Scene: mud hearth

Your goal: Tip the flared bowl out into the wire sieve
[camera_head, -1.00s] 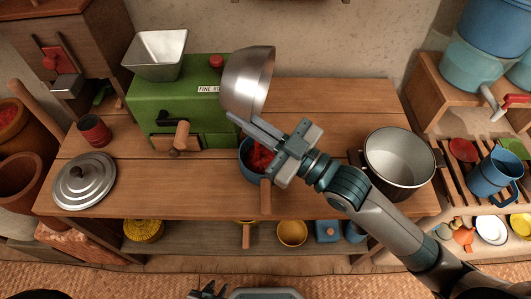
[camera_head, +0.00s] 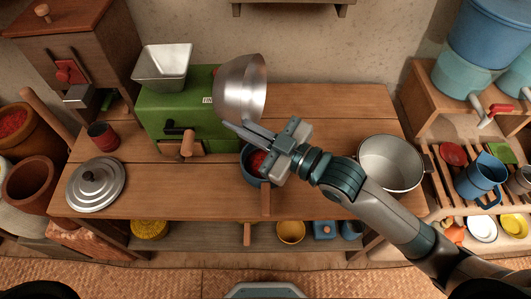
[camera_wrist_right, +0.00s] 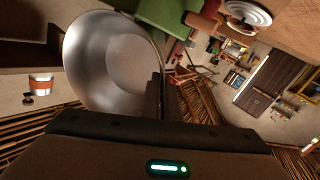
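The flared bowl (camera_head: 240,88) is smooth silver metal. It is held in the air, strongly tilted, to the right of the green mill and above the table. My right gripper (camera_head: 247,130) is shut on its lower rim. In the right wrist view the bowl (camera_wrist_right: 105,60) shows bare metal, with no contents visible. Below the gripper stands a blue pan (camera_head: 250,172) with red contents and a wooden handle, partly hidden by my right gripper. I cannot make out a wire sieve in either view. My left gripper is not in view.
The green mill (camera_head: 190,105) with its metal hopper (camera_head: 163,66) stands close to the bowl's left. A lid (camera_head: 96,183) and a red cup (camera_head: 103,136) are at the left. The table front between lid and pan is clear.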

